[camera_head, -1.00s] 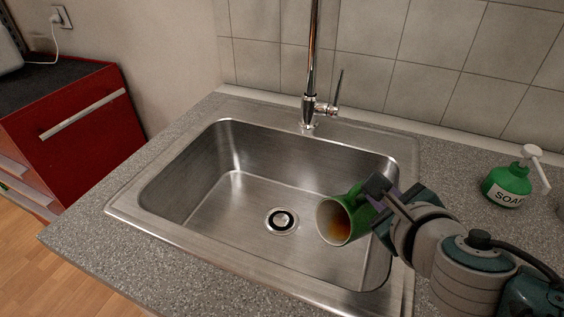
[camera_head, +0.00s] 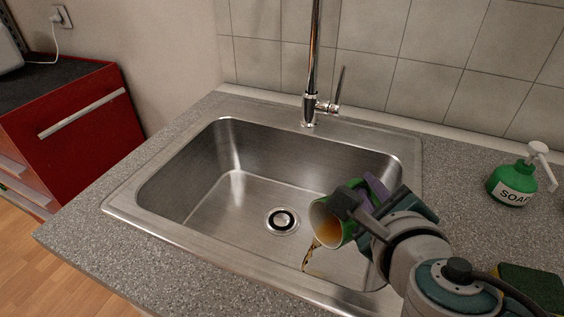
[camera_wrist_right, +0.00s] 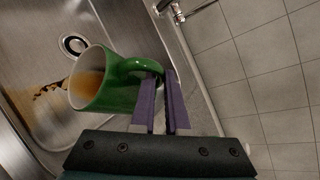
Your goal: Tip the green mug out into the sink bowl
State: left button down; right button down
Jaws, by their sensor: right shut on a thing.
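The green mug (camera_head: 347,228) is tilted on its side over the sink bowl (camera_head: 238,205), its mouth facing left and down in the head view. Brown liquid runs from its rim down into the bowl. In the right wrist view the mug (camera_wrist_right: 119,92) still has brown liquid inside, and a brown streak shows below its mouth. My right gripper (camera_head: 366,203) is shut on the mug's handle; its purple fingers (camera_wrist_right: 160,100) also show in the right wrist view. My left gripper is not in view.
The drain (camera_head: 282,221) is in the bowl floor, left of the mug. The tall tap (camera_head: 310,105) stands behind the bowl. A green soap bottle (camera_head: 511,184) and a green and yellow sponge (camera_head: 533,288) are on the right counter.

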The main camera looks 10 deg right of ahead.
aim_at(351, 182)
jog(key=shift+s+a+r, duration=0.15)
jog(key=shift+a+r, duration=0.05)
jog(key=shift+a, duration=0.25)
jog(key=shift+s+a+r+n+t+h, duration=0.15)
jog(key=shift+a+r+n+t+h, duration=0.2)
jog(key=shift+a+n+t+h, duration=0.2)
dwell(0.5)
jog(key=shift+s+a+r+n+t+h, duration=0.15)
jog(key=shift+s+a+n+t+h, duration=0.1)
jog(key=shift+a+n, duration=0.15)
dwell(0.4)
